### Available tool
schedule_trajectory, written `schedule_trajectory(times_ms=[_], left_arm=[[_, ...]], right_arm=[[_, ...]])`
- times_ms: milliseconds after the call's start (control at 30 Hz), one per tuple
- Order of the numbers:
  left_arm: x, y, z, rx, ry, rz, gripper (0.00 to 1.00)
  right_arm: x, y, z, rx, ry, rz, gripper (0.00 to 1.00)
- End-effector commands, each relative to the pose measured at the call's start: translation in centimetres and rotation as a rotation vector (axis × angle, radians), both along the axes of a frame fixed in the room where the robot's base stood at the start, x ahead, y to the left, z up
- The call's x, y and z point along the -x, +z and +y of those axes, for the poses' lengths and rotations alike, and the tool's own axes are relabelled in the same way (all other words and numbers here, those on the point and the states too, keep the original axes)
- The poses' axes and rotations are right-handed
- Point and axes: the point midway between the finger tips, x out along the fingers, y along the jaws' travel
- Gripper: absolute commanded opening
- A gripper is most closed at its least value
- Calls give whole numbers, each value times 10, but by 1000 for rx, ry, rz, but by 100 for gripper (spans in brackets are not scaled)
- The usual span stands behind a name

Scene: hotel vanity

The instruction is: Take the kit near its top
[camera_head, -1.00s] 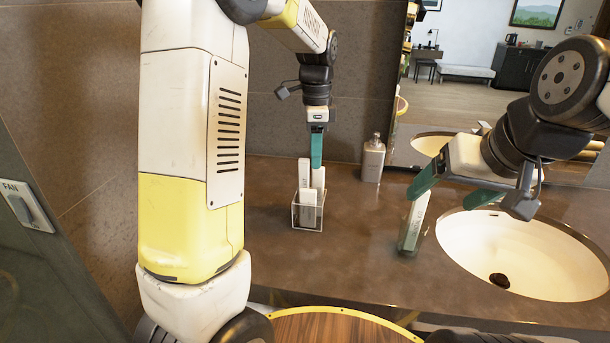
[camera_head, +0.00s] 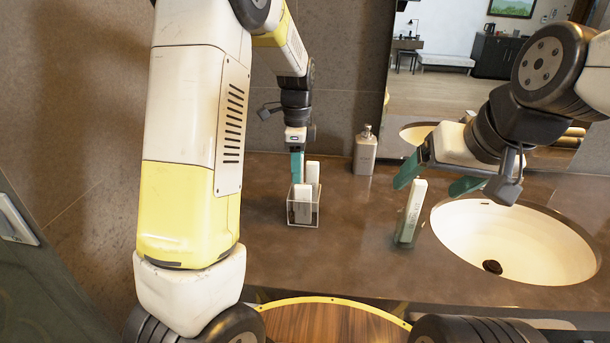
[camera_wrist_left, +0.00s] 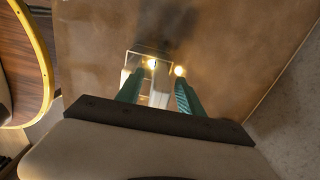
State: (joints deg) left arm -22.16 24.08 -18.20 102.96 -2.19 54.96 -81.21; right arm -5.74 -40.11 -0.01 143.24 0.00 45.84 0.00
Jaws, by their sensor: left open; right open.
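Slim white boxes (camera_head: 312,173), which look like the kits, stand upright in a small clear holder (camera_head: 304,221) on the counter. My left gripper (camera_head: 297,170) is open, pointing down at the holder's left back part. In the left wrist view, its two teal fingers (camera_wrist_left: 158,95) are apart, with a white box (camera_wrist_left: 161,77) showing between them. I cannot tell whether they touch it. A separate slim white and green box (camera_head: 411,210) stands slightly tilted beside the sink. My right gripper (camera_head: 436,178) is open and empty, close above that box.
A grey soap bottle (camera_head: 365,152) stands at the back against the wall, right of the holder. The white sink (camera_head: 513,240) is at the right, with a mirror (camera_head: 440,80) behind. The brown counter (camera_head: 355,230) is clear between the holder and the separate box.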

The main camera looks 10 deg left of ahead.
Motion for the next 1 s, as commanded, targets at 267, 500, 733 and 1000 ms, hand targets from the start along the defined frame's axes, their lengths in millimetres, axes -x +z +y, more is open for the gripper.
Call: schedule_trajectory(times_ms=[267,500,733,1000], left_arm=[[0,-4,0,0,1,-1,45],[0,-4,0,0,1,-1,0],[0,-4,0,0,1,-1,0],[0,-4,0,0,1,-1,0]], right_arm=[[0,0,0,0,0,0,81],[0,0,0,0,0,0,81],[0,0,0,0,0,0,81],[0,0,0,0,0,0,81]])
